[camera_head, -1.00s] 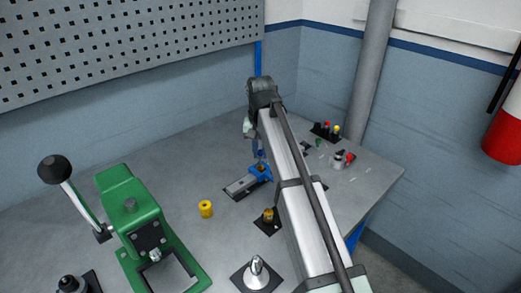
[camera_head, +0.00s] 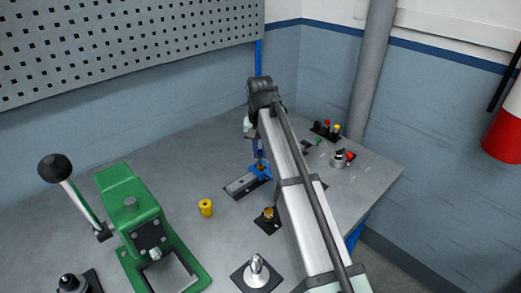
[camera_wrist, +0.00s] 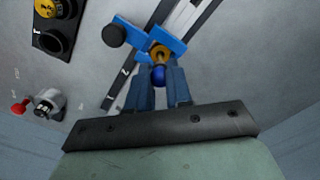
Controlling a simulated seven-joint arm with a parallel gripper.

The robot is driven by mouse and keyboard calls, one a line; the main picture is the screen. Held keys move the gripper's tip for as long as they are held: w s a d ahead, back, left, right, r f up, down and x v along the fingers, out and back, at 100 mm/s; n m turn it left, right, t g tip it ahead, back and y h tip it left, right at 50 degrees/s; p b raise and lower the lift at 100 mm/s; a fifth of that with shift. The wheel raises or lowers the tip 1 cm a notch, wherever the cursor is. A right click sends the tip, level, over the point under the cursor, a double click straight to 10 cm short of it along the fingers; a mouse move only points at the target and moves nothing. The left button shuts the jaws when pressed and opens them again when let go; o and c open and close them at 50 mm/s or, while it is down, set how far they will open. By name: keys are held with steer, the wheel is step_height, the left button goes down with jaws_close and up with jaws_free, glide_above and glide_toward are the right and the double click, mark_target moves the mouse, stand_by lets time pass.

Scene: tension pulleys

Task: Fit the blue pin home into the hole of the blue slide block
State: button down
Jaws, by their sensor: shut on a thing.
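The blue slide block (camera_head: 265,175) sits on a dark-edged metal rail (camera_head: 239,187) on the bench. In the wrist view the slide block (camera_wrist: 178,46) shows a gold-coloured ring (camera_wrist: 158,50) around its hole and a black round knob (camera_wrist: 114,36) at one side. My gripper (camera_wrist: 159,82) is shut on the blue pin (camera_wrist: 158,75), whose round blue end shows between the fingers. The pin appears close over the ring; its lower end is hidden, so I cannot tell whether it is in the hole. In the head view my gripper (camera_head: 258,155) is just above the block.
A green press (camera_head: 128,210) with a black-knobbed lever stands at left. A yellow cylinder (camera_head: 206,208) stands on open bench. A brass part (camera_head: 268,214) and a silver cone (camera_head: 256,268) stand nearer.

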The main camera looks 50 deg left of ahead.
mark_target(260, 158)
steer(key=shift+f, duration=0.35)
steer(key=shift+f, duration=0.7)
steer(key=shift+f, duration=0.75)
stand_by(0.6)
steer(key=c, duration=1)
jaws_free()
steer(key=shift+o, duration=0.2)
steer(key=shift+r, duration=0.1)
step_height(260, 158, up, 14)
steer(key=shift+f, duration=0.2)
